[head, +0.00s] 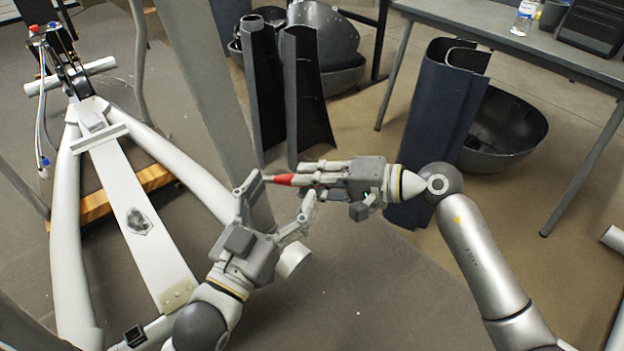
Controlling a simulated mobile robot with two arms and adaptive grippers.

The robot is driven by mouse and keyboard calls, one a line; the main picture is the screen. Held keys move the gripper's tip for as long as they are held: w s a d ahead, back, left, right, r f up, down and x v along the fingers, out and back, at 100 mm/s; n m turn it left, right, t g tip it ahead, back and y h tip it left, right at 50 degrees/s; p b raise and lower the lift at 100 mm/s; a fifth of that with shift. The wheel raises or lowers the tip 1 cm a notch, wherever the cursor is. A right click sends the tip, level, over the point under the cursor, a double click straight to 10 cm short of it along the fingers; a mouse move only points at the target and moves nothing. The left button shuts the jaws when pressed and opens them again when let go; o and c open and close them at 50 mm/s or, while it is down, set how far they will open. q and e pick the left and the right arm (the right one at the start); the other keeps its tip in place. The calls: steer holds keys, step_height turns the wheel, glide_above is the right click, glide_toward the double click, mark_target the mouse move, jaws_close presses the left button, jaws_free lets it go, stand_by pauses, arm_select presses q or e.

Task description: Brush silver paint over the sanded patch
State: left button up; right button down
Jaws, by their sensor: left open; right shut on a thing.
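The sanded patch (138,222) is a dark, rough-edged grey spot on the pale flat beam (120,180) of the elliptical frame, at the left. My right gripper (303,178) is shut on a slim red tool (283,179), apparently the brush, lying roughly level with its thin end pointing left. Most of the tool is hidden by the fingers, and I cannot make out bristles. My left gripper (279,197) is open, right of the beam, with its fingers around the tool's red end. I cannot tell whether they touch it. No paint container is recognizable.
A grey upright post (205,85) stands between the beam and my grippers. Curved pale side rails (70,230) flank the beam. Dark covers (305,95) and a dark blue shell (440,110) stand behind. A grey table (480,20) is at top right.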

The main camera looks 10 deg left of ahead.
arm_select(q)
steer(key=shift+r, duration=0.15)
steer(key=shift+s+d+r+t, duration=0.1)
steer(key=shift+s+r+t, duration=0.05)
steer(key=shift+r+t, duration=0.3)
arm_select(e)
steer(key=shift+w+a, duration=0.15)
arm_select(q)
steer(key=shift+r+h, duration=0.3)
steer(key=shift+r, duration=0.15)
arm_select(e)
steer(key=shift+a, duration=0.1)
arm_select(q)
steer(key=shift+s+r+t+b, duration=0.1)
steer(key=shift+r+t+b, duration=0.15)
steer(key=shift+r+b, duration=0.05)
arm_select(e)
steer(key=shift+w, duration=0.1)
arm_select(q)
steer(key=shift+s+r+t, duration=0.3)
steer(key=shift+r+t, duration=0.1)
steer(key=shift+r, duration=0.15)
arm_select(e)
steer(key=shift+w+a, duration=0.1)
steer(key=shift+a, duration=0.1)
